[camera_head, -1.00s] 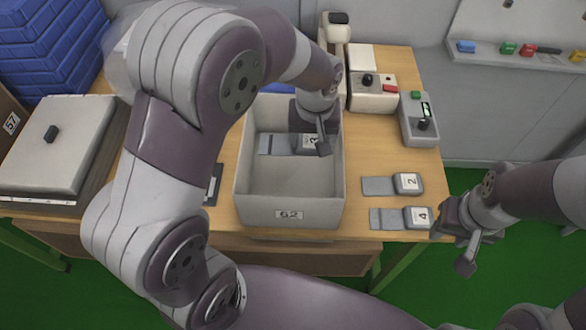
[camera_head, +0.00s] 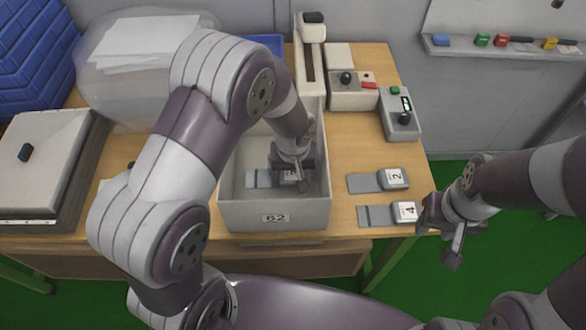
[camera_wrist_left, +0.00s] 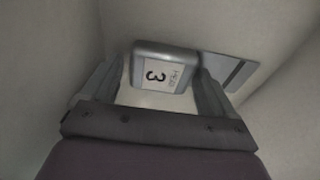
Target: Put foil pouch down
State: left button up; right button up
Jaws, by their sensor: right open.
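A grey foil pouch marked 3 (camera_head: 262,179) is inside the grey box labelled 62 (camera_head: 275,217), low down and towards its front. My left gripper (camera_head: 298,186) reaches into the box at the pouch's thick right end. In the left wrist view the pouch's labelled block (camera_wrist_left: 164,70) is between the two finger tips, with a gap showing at the left finger, so the jaws look open around it. Pouches marked 2 (camera_head: 375,180) and 4 (camera_head: 388,214) lie flat on the table. My right gripper (camera_head: 453,250) is open and empty, off the table's right front edge.
Right of the box stand a small control box (camera_head: 353,90) and a grey device with a green button (camera_head: 400,114). A grey lidded case (camera_head: 50,150) is at left, with a clear bag of papers (camera_head: 145,50) behind. Table between box and pouches is clear.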

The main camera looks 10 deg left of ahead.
pick_arm(q)
jog(key=shift+o, duration=0.3)
jog(key=shift+r, duration=0.25)
notch_tip(320, 180, up, 12)
jog(key=s+p, duration=0.1)
jog(key=shift+s+d+f, duration=0.15)
jog(key=shift+s+d, duration=0.05)
jog(key=shift+s, duration=0.15)
